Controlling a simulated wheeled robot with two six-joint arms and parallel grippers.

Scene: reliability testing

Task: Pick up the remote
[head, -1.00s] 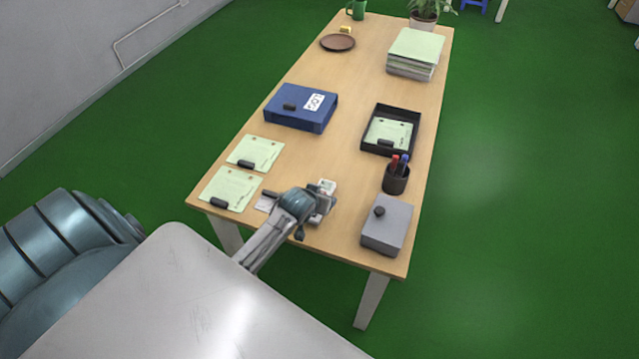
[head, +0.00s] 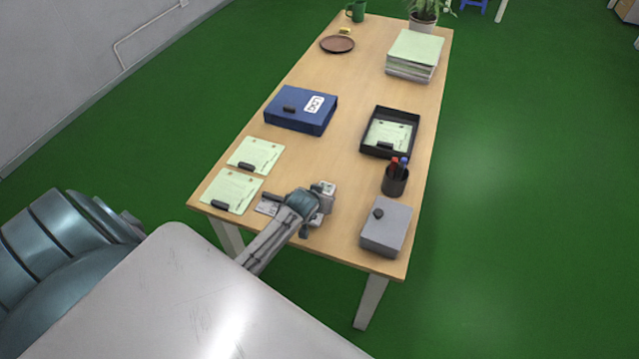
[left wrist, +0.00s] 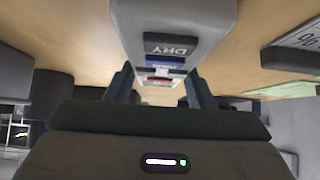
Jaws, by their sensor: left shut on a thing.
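My left gripper (head: 318,203) is low over the near end of the wooden table. It is shut on a light grey-white device, which I take to be the remote (head: 327,187); only a small part shows past the gripper in the head view. In the left wrist view the remote (left wrist: 180,18) stretches up from between the fingers of the gripper (left wrist: 160,88), with a dark "DRY" label on it. Whether it touches the table cannot be told. My right gripper is not in view.
On the table (head: 330,150), a grey box (head: 388,228) and pen cup (head: 395,182) stand right of the gripper. Pale green sheets (head: 232,190) with dark clips lie left. A blue binder (head: 300,110) and black tray (head: 375,148) are farther back. The middle is clear.

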